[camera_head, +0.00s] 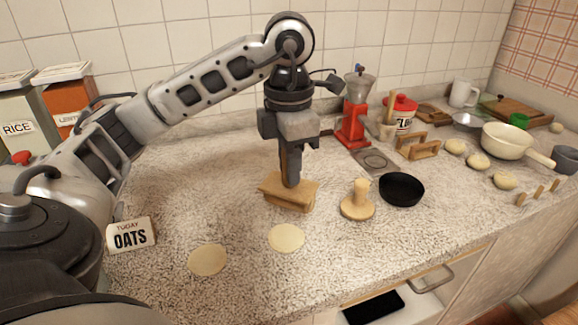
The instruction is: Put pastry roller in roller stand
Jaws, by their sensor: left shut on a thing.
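My left gripper (290,180) comes down from above at the middle of the counter, shut on a tan wooden piece (302,199). This piece has a flat, wide top and a narrower lower part, and looks like the pastry roller, though the fingers hide its middle. It is at or just above the counter; I cannot tell if it touches. A wooden frame with two raised sides (418,147), which looks like the roller stand, stands further back to the right. Nothing shows resting in it. My right gripper is not in view.
A wooden stamp with an upright handle (357,203) and a black pan (401,189) stand right of my gripper. Flat dough rounds (286,238) lie in front. A red grinder (354,117) stands behind. Dough balls (478,161) and a cream pot (505,141) are at right.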

